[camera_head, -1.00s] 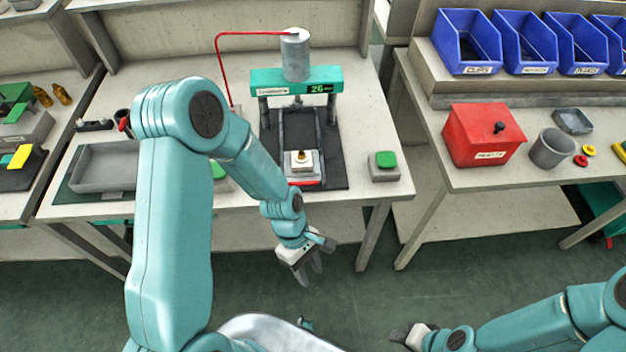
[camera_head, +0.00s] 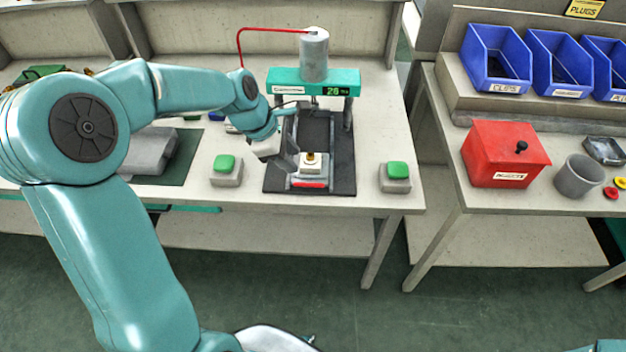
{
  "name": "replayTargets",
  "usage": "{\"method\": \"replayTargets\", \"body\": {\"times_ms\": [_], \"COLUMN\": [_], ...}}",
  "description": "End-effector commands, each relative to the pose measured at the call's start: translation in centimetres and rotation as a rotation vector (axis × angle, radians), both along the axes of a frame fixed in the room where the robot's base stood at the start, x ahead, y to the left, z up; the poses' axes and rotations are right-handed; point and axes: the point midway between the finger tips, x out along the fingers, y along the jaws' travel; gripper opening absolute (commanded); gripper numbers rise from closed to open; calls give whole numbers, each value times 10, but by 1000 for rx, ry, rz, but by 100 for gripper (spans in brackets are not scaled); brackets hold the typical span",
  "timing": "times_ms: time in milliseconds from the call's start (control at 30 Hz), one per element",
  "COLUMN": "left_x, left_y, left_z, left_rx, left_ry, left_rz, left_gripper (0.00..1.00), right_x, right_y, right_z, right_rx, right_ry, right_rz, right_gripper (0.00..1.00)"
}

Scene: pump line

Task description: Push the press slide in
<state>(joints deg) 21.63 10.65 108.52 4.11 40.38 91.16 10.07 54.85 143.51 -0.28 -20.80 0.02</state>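The press slide (camera_head: 308,174) is a light block with a red front edge. It sits at the near end of its rails on the dark press base (camera_head: 343,167), out in front of the press frame (camera_head: 352,82). A small brass-coloured part (camera_head: 310,158) stands on it. My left gripper (camera_head: 285,163) hangs just left of the slide, over the press base. Its fingers point down toward the viewer, and I cannot tell their gap or whether they touch the slide. My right gripper is outside the view; only a bit of that arm shows at the bottom right.
Green buttons on grey boxes stand left (camera_head: 226,171) and right (camera_head: 395,177) of the press. A red box (camera_head: 503,154), a grey cup (camera_head: 578,177) and blue bins (camera_head: 497,58) are on the right bench.

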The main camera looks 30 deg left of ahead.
Motion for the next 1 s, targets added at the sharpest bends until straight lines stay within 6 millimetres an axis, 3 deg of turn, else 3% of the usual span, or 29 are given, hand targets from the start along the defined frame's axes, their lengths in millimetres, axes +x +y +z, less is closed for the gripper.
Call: {"method": "replayTargets", "body": {"times_ms": [200,433,633,900,933,1000], "left_x": [18,33,40,40,40,40], "left_y": [-16,-29,-33,-34,-34,-34], "left_z": [-51,-91,-105,-107,-107,-107], "left_rx": [-3,-2,0,0,0,0], "left_ry": [6,4,1,0,0,0], "left_rz": [-4,-4,-3,-2,-2,-2], "left_gripper": [38,38,38,38,35,12], "right_x": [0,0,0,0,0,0], "right_y": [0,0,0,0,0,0], "right_z": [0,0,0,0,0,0], "right_rx": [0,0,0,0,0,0], "right_ry": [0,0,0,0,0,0], "right_rz": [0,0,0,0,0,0], "right_gripper": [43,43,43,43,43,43]}}
